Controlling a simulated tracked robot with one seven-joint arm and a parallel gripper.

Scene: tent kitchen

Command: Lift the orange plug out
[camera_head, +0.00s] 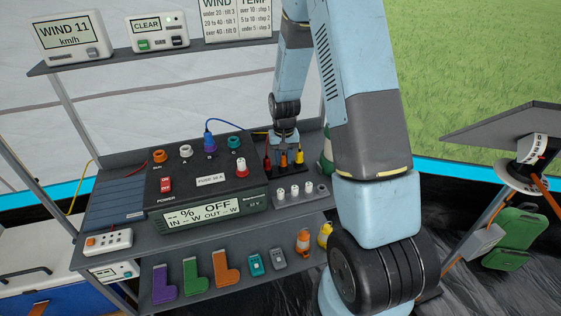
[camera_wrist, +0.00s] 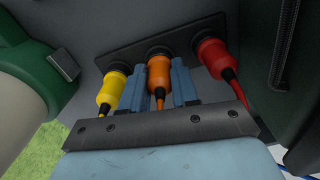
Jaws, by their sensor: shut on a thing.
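The orange plug (camera_wrist: 159,77) stands in the middle of a dark strip (camera_wrist: 160,45), between a yellow plug (camera_wrist: 109,93) and a red plug (camera_wrist: 214,58). My gripper (camera_wrist: 168,80) is shut on the orange plug, one blue finger on each side of it. The plug's far end is at the strip's middle round socket; I cannot tell whether it is fully seated. In the head view the orange plug (camera_head: 284,160) shows below my gripper (camera_head: 284,150), with the yellow plug (camera_head: 299,156) on its right and the red plug on its left, partly hidden.
A black power box (camera_head: 205,175) with a display and several coloured sockets stands left of the plugs. A blue plug with a cable (camera_head: 209,142) sits in it. A grey block with white knobs (camera_head: 301,193) lies just in front. A green-and-white cylinder (camera_wrist: 25,95) is close beside the yellow plug.

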